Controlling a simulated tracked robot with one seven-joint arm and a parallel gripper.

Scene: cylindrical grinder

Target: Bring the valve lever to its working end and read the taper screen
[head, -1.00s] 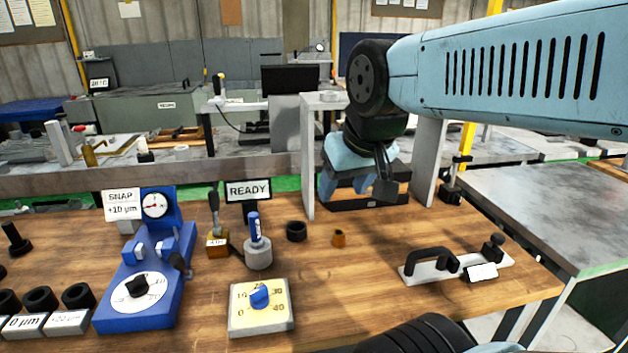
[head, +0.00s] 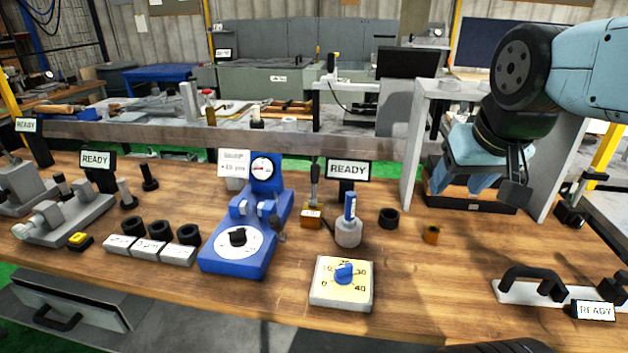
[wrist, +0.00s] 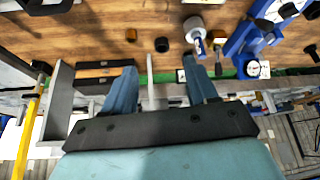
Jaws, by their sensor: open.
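A small brass valve block (head: 311,217) stands on the bench with a dark lever (head: 314,183) that points nearly straight up. My gripper (head: 464,184) is open and empty, in front of a grey frame at the right, well right of the lever. In the wrist view the open fingers (wrist: 160,86) have nothing between them that they grip. The valve shows small near the right finger there.
A blue gauge stand (head: 240,238), a white-and-blue pot (head: 348,232), a yellow dial box (head: 342,283), a black ring (head: 389,218) and a brass bushing (head: 431,235) crowd the bench middle. A grey frame (head: 409,140) rises beside my gripper.

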